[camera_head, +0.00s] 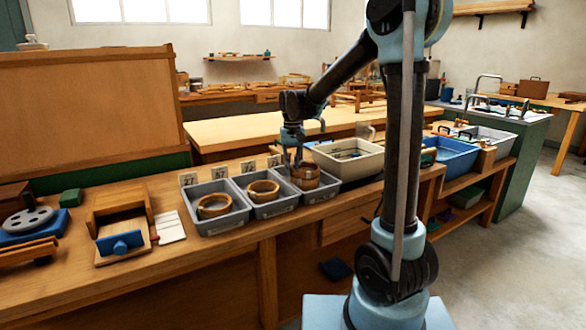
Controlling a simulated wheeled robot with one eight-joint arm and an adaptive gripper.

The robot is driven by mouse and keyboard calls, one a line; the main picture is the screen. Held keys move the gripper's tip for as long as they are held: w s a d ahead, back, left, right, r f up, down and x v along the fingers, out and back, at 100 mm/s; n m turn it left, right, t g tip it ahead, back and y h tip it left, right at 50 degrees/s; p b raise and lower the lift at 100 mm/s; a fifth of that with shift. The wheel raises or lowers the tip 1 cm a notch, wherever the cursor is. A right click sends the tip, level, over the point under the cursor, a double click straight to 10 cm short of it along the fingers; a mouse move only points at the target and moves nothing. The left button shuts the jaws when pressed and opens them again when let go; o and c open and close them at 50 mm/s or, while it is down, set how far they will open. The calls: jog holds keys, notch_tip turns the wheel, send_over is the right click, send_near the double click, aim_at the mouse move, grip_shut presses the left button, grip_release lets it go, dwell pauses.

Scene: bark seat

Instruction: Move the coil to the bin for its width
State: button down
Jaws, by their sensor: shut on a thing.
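My gripper (298,160) points down over the third grey bin (322,192) and is shut on a brown bark coil (306,179). The coil sits at or just above the opening of that bin; I cannot tell whether it touches the bottom. A lighter coil lies in the left grey bin (233,222), and another lies in the middle grey bin (276,209). Small number cards stand behind the bins; the left one (188,179) seems to read 27 and another (220,171) 37. The cards further right are too small to read.
A cream tub (347,166) stands close right of the third bin, with a blue tub (452,156) beyond. A wooden board (85,105) rises behind the bench.

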jog(key=shift+f, duration=0.2)
dwell(0.5)
jog(key=c, duration=1.4)
grip_release()
jog(key=shift+c, duration=0.2)
jog(key=o, duration=0.3)
jog(key=shift+s, duration=0.1)
jog(key=shift+o, duration=0.2)
jog(key=shift+r, duration=0.1)
jog(key=shift+r, duration=3.35)
